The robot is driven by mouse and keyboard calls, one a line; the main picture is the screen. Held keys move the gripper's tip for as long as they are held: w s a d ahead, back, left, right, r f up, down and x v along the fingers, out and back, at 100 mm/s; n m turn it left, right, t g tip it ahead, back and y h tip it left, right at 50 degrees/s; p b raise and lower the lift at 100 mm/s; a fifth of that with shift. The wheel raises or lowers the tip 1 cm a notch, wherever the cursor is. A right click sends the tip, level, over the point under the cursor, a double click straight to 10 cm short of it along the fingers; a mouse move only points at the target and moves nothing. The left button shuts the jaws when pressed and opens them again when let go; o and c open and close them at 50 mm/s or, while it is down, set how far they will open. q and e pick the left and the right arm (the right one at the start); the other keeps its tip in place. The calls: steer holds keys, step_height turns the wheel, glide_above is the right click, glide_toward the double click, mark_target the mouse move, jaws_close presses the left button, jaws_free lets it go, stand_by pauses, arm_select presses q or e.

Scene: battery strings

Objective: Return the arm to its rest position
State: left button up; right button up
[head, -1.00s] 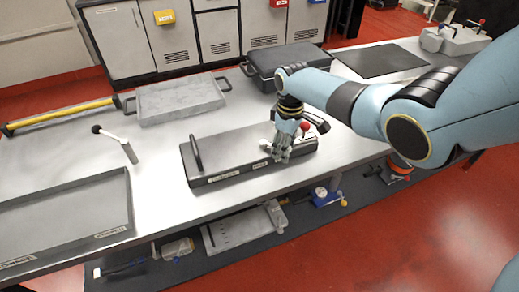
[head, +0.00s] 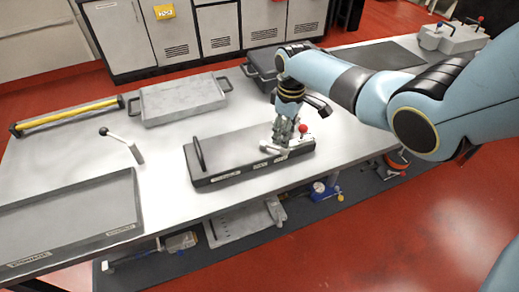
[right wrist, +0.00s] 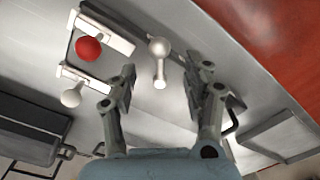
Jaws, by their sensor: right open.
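My right gripper (head: 281,146) is over the right end of a dark grey flat case (head: 235,160) with a black handle at its left end. In the right wrist view the right gripper (right wrist: 163,82) has its two fingers well apart. A white-knobbed lever (right wrist: 159,62) shows between and just beyond the fingertips; I cannot tell if they touch it. A red ball knob (right wrist: 88,49) and a second white knob (right wrist: 71,97) are left of the fingers. The red knob also shows beside the gripper in the head view (head: 303,128). My left gripper is out of view.
A grey fixture (head: 455,38) stands far right. A lower shelf holds several parts.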

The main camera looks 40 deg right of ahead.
stand_by(0.3)
steer(key=shift+s+a+f, duration=0.1)
steer(key=shift+s+a, duration=0.2)
steer(key=shift+s, duration=0.05)
steer(key=s+a+r+m+t, duration=0.2)
steer(key=s+a+r, duration=0.4)
steer(key=s+r, duration=0.45)
steer(key=s+a+r+m+t, duration=0.2)
steer(key=s+a+r, duration=0.4)
steer(key=s, duration=0.7)
steer(key=s+d+f+g+b, duration=0.15)
steer(key=f+b, duration=0.55)
steer(key=f, duration=1.3)
steer(key=s+d+f+b, duration=0.15)
steer(key=f+b, duration=0.55)
steer(key=f, duration=1.4)
steer(key=s+f+b, duration=0.5)
steer(key=s+f, duration=0.3)
steer(key=f, duration=0.4)
steer(key=s+d+f+g+b, duration=0.1)
steer(key=s+f+b, duration=0.4)
steer(key=s+f, duration=0.4)
step_height(320, 180, down, 4)
steer(key=shift+s+d+f+h, duration=0.2)
steer(key=shift+s+f+h, duration=0.1)
steer(key=shift+h, duration=0.1)
